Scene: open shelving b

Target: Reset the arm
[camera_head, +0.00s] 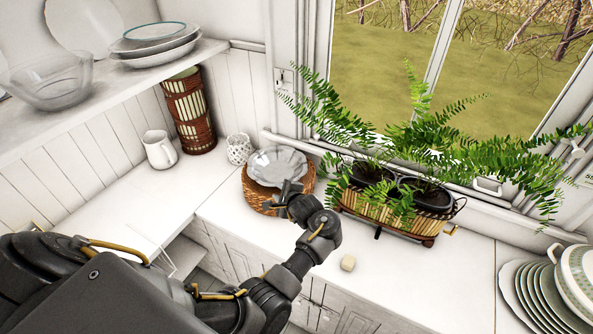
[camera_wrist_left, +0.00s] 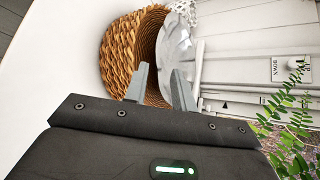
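My left arm comes in from the left in the head view, and its gripper (camera_head: 288,190) is over the front rim of a round wicker basket (camera_head: 250,190). A clear, scalloped glass dish (camera_head: 277,166) lies in the basket. In the left wrist view, the left gripper's two grey fingers (camera_wrist_left: 161,85) stand apart with a gap between them and nothing held. The basket (camera_wrist_left: 118,55) and the glass dish (camera_wrist_left: 176,45) are just beyond the fingertips. My right gripper is in neither view.
A fern planter (camera_head: 400,215) stands right of the gripper beneath the window. A white pitcher (camera_head: 159,150) and tall brown woven vase (camera_head: 189,112) stand at back left. Stacked plates (camera_head: 540,295) are at right.

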